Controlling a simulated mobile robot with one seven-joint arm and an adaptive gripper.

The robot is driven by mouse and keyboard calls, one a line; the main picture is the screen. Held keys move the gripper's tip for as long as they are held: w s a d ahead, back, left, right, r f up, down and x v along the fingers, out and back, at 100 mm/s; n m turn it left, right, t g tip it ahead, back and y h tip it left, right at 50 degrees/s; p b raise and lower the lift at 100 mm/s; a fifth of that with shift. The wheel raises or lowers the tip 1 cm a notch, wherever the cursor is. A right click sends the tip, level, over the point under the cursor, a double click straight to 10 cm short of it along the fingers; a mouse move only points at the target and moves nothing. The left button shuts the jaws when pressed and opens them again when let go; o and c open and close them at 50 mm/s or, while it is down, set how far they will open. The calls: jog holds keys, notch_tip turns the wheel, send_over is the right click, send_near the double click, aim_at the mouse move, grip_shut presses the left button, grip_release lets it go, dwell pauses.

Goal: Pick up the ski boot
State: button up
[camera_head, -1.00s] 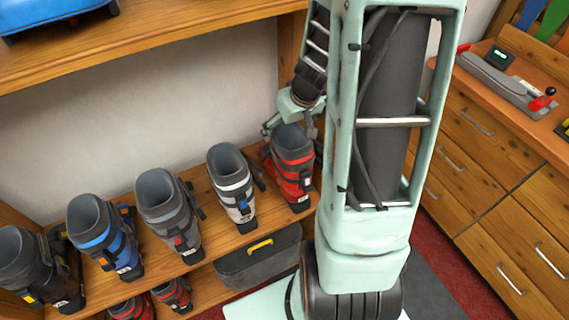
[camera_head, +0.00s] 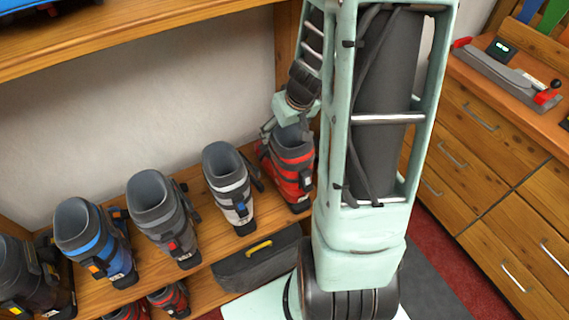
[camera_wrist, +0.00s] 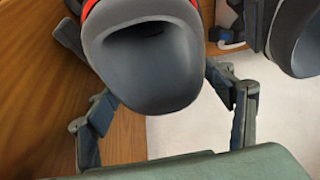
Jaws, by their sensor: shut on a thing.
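The red and dark grey ski boot (camera_head: 293,172) stands upright at the right end of the middle shelf in the head view, and its sole appears at shelf level. My gripper (camera_head: 283,130) is at its upper cuff, partly hidden behind the boot and my arm. In the wrist view the boot's grey cuff opening (camera_wrist: 150,65) with a red edge fills the upper middle. My gripper's fingers (camera_wrist: 150,35) lie on both sides of the cuff, shut on it. Whether the sole touches the shelf cannot be told.
A white-and-grey boot (camera_head: 230,185) stands just left of the red one. A grey boot (camera_head: 162,220), a blue boot (camera_head: 92,240) and a dark boot (camera_head: 25,275) follow leftward. The wooden upright (camera_head: 286,60) is close behind my gripper. A dark box (camera_head: 258,265) sits below.

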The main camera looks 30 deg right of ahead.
jog(key=c, duration=0.5)
jog(key=shift+w+r, duration=0.1)
jog(key=shift+r, duration=0.1)
